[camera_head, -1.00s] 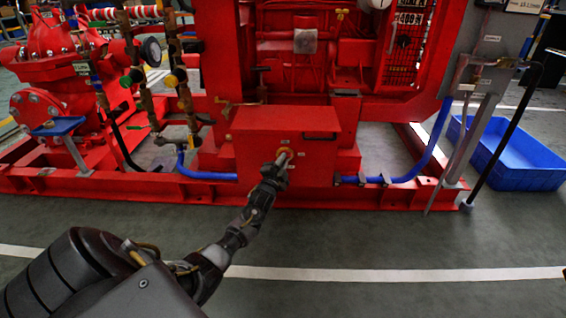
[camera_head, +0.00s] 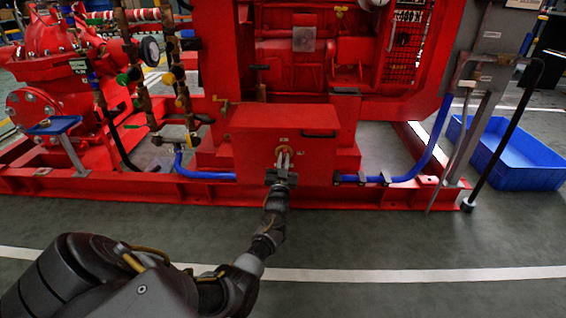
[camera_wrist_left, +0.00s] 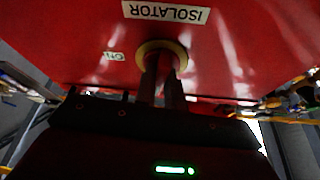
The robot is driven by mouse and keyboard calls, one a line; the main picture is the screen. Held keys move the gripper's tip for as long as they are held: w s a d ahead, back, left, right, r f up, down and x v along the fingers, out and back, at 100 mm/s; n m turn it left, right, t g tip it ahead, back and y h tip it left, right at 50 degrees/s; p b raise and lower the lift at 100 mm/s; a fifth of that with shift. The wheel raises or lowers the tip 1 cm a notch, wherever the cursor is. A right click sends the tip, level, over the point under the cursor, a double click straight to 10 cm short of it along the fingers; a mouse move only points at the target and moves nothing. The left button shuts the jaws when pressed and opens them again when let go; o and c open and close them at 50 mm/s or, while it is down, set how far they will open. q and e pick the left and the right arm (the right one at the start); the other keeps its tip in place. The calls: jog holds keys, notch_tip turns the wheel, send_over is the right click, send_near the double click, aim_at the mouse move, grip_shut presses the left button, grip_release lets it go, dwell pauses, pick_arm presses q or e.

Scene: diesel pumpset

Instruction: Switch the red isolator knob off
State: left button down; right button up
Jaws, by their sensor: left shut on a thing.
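The red isolator knob sits on the front of a red box (camera_head: 250,150), inside a yellow-brown ring (camera_wrist_left: 150,50); the knob itself is mostly hidden behind my fingers. My left gripper (camera_head: 284,158) reaches up to the knob from below and in front, its two fingers shut on it. In the left wrist view the fingers of my left gripper (camera_wrist_left: 163,75) meet the ring's middle. An upside-down "ISOLATOR" label (camera_wrist_left: 165,11) shows beside the ring, and an "ON" label (camera_wrist_left: 113,56) lies left of it. My right gripper is not in view.
A black handle (camera_head: 320,134) is on the box's front, right of the knob. Blue hoses (camera_head: 205,175) run along the red base frame (camera_head: 120,185) on both sides. A blue crate (camera_head: 515,160) stands at the right. The floor in front is clear.

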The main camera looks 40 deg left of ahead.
pick_arm(q)
jog(key=shift+n+g+y, duration=0.3)
jog(key=shift+n+y, duration=0.2)
jog(key=shift+n, duration=0.4)
jog(key=c, duration=1.5)
grip_release()
jog(key=shift+d, duration=0.1)
